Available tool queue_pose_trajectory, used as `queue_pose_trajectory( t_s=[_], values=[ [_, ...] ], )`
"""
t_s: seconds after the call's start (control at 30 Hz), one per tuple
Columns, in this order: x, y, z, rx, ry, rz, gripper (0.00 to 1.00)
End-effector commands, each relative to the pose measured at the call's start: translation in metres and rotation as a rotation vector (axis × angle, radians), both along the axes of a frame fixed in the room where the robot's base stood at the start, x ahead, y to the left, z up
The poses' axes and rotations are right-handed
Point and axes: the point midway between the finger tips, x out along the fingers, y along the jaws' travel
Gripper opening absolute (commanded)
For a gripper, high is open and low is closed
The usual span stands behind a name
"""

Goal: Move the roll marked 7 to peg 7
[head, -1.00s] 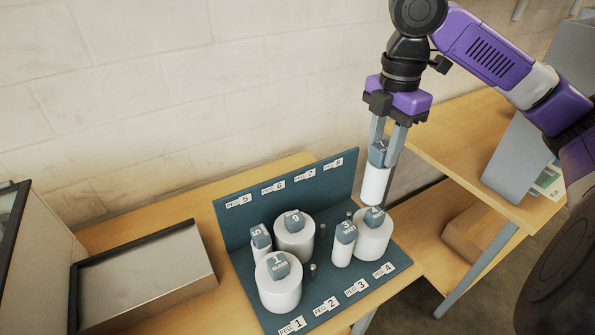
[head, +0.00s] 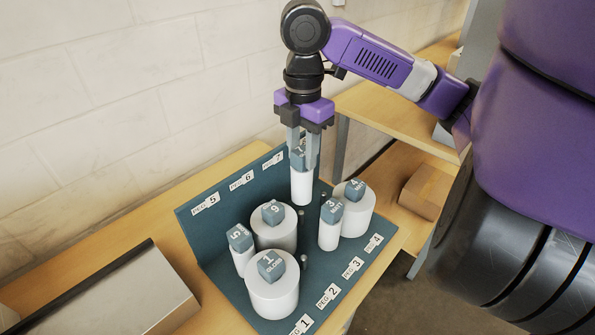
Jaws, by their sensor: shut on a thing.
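My gripper (head: 301,160) is shut on the grey block top of a slim white roll (head: 301,187), which hangs upright. The block's mark is mostly hidden by the fingers, so I cannot read it clearly. The roll is over the back half of the blue-green rack (head: 213,262). A bare peg (head: 301,213), which lines up with the PEG 7 label (head: 273,161), shows just below the roll's lower end. Roll and peg look apart; the gap is hard to judge. The PEG 8 label is hidden behind the gripper.
Bare pegs show at the front middle (head: 304,259) and back right (head: 323,197). A metal tray (head: 130,298) lies left.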

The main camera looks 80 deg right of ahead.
Motion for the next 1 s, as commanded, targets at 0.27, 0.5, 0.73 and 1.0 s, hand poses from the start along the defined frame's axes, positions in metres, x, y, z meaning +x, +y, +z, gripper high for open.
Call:
queue_pose_trajectory(
  t_s=[0.27, 0.5, 0.73, 1.0],
  values=[
    [0.000, 0.000, -0.030, -0.001, -0.002, 0.001, 0.00],
    [0.000, 0.000, -0.042, -0.001, -0.001, 0.001, 0.00],
    [0.000, 0.000, -0.065, -0.001, 0.000, 0.001, 0.00],
    [0.000, 0.001, -0.085, -0.001, -0.001, 0.002, 0.00]
  ],
)
